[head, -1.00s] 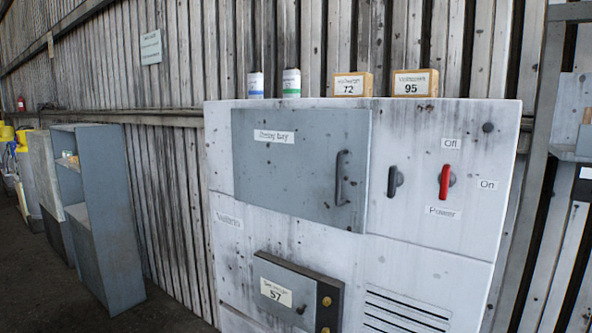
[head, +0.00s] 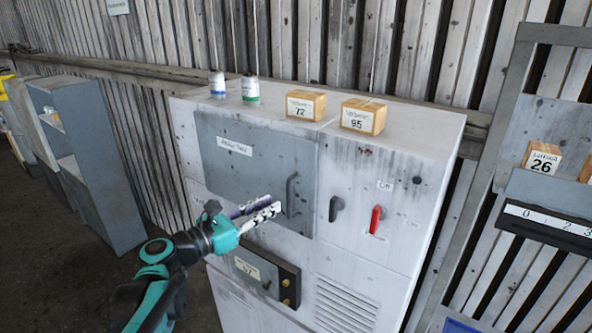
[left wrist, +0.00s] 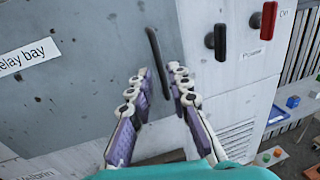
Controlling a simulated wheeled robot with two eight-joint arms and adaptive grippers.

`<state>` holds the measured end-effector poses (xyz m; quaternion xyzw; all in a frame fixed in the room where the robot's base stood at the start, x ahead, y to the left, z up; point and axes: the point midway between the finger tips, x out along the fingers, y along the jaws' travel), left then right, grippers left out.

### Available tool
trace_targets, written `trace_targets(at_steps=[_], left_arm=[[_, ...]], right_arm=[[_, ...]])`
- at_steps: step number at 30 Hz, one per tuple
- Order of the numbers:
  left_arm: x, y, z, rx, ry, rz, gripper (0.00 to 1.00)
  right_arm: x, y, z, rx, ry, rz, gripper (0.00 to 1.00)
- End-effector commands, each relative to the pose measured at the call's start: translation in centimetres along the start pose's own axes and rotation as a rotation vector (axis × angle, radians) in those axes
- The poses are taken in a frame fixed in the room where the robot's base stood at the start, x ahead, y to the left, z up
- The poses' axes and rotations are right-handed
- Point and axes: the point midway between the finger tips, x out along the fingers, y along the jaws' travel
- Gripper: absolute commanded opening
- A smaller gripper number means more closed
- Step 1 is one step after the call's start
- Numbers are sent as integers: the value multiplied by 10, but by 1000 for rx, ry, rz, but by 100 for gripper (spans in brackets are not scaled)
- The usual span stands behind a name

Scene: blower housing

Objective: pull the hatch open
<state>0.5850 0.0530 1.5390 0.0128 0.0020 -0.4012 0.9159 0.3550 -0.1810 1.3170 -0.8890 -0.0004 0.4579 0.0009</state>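The hatch is a grey door (head: 245,160) labelled "Relay bay" on the front of a white cabinet. It sits flush and closed. Its dark upright handle (head: 291,195) is near its right edge. My left gripper (head: 270,205) is just in front of the hatch, left of the handle in the head view. In the left wrist view the gripper (left wrist: 160,78) is open, its two fingers apart, and the handle (left wrist: 156,55) appears between the fingertips. I cannot tell whether they touch it. The hatch's surface (left wrist: 90,55) fills the upper left there. My right gripper is not in view.
A black knob (head: 335,208) and a red power switch (head: 376,219) are right of the hatch. A smaller panel (head: 262,275) and vents are below. Wooden blocks (head: 364,117) and two cans (head: 250,88) stand on top. A grey shelf (head: 95,165) stands at left.

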Motion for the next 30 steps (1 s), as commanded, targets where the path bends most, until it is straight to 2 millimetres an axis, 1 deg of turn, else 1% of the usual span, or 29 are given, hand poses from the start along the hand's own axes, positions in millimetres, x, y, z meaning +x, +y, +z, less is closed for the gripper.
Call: trace_targets(at_steps=[1,4,12,15,20,27,29,30], left_arm=[[2,2,4,-17,-10,0,19],[12,2,4,-27,-14,-2,19],[57,1,4,-24,-12,-2,19],[69,2,4,-23,-12,-1,19],[78,2,4,-22,-12,0,19],[78,2,4,-22,-12,1,19],[78,2,4,-22,-11,1,3],[78,2,4,-22,-11,1,0]], right_arm=[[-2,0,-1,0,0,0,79],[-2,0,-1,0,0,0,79],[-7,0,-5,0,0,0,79],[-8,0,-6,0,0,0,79],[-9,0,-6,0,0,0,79],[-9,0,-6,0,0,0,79],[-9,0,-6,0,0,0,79],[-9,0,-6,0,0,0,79]])
